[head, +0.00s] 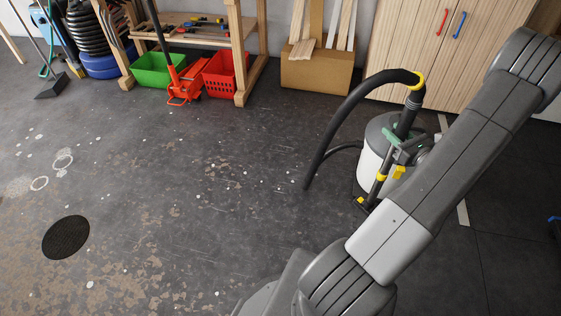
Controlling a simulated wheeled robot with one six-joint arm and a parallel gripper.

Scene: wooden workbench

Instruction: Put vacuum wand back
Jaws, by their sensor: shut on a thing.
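The vacuum wand (406,119) is a black tube with yellow bands, standing slightly tilted in front of the vacuum (369,163). The vacuum is a white canister with a grey top. A black hose (341,112) joins the wand's top at a yellow collar and loops left to the floor. My gripper (401,150) is shut on the wand around its middle, beside green parts. My arm hides part of the gripper and the vacuum's right side. The wand's lower end is close to the floor; I cannot tell whether it touches or sits in a holder.
A wooden cabinet (410,45) and a cardboard box (315,70) stand behind the vacuum. A green crate (151,72), a red crate (222,78) and a red floor jack (184,84) are at the back left. A drain cover (66,237) lies at left. The middle floor is clear.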

